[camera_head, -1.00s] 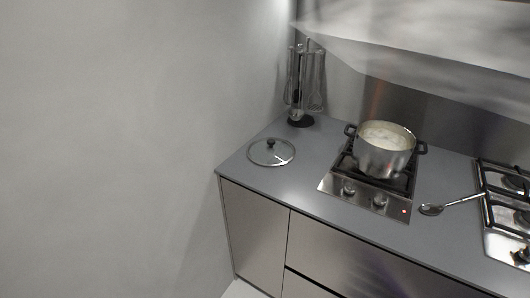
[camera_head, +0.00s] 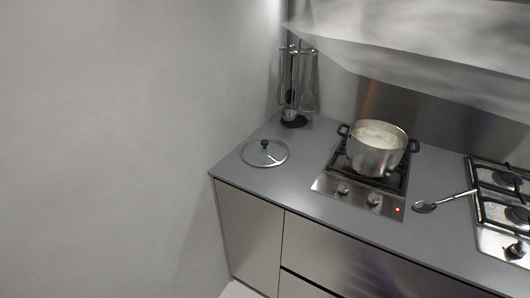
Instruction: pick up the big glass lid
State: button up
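The big glass lid (camera_head: 254,157) lies flat on the left end of the grey counter. It is round and clear with a metal rim and a dark knob in the middle. Nothing covers it in the head view. My gripper is not in view.
A steel pot (camera_head: 374,158) with pale contents stands on a small hob (camera_head: 347,190) right of the lid. A utensil stand (camera_head: 294,118) is behind the lid. A spoon (camera_head: 440,203) and a gas hob (camera_head: 488,215) are further right. The counter (camera_head: 300,160) is bare between lid and small hob.

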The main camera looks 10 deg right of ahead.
aim_at(259, 152)
jog(key=i+u, duration=0.35)
jog(key=i+l+u, duration=0.15)
jog(key=u, duration=0.2)
jog(key=i+l+u, duration=0.2)
jog(key=u, duration=0.15)
jog(key=i, duration=0.05)
